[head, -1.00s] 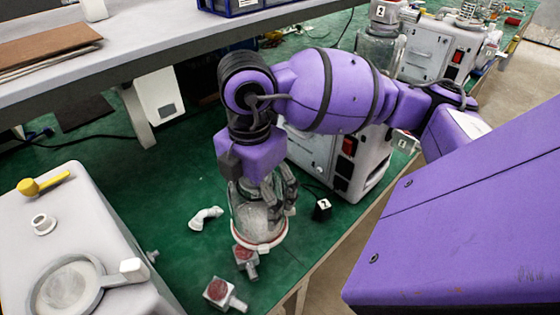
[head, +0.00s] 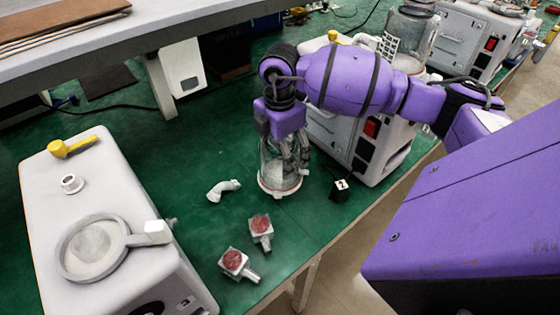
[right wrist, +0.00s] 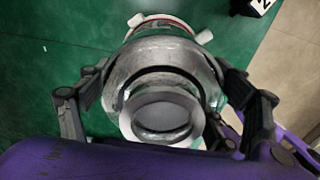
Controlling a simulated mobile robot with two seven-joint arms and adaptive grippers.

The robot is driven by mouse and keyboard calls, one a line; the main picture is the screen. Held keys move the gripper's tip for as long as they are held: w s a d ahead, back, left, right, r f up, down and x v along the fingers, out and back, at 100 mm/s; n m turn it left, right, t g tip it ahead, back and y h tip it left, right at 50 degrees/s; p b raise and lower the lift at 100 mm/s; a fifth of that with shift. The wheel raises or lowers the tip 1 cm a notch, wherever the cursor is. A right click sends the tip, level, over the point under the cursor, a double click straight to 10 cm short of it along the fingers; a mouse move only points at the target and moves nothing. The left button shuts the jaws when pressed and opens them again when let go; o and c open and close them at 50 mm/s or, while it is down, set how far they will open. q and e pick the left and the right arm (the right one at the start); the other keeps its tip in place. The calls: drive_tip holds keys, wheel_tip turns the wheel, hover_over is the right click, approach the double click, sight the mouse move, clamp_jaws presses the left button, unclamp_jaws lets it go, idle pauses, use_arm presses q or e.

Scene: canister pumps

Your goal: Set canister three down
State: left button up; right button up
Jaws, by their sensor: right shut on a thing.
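A clear glass canister (head: 274,172) with a pale, red-edged rim at its base stands upright at or just above the green table, left of a grey pump unit. I cannot tell whether its base touches the table. My right gripper (head: 298,158) is shut on the canister from above. In the right wrist view, the fingers of my right gripper (right wrist: 165,105) lie on both sides of the canister (right wrist: 160,65), with its round neck between them. My left gripper is not in view.
Two red-faced fittings (head: 261,228) (head: 234,263) and a white elbow pipe (head: 223,190) lie nearby on the green table (head: 150,165). A small black block (head: 340,190) sits right of the canister. The grey pump unit (head: 366,142) stands close behind it. A grey machine (head: 95,180) fills the left.

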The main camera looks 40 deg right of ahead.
drive_tip(key=shift+w+d+f, duration=0.25)
drive_tip(key=shift+w+f, duration=0.05)
drive_tip(key=shift+f, duration=1.75)
drive_tip(key=shift+f, duration=0.15)
drive_tip(key=o, duration=1.6)
drive_tip(key=shift+o, duration=0.2)
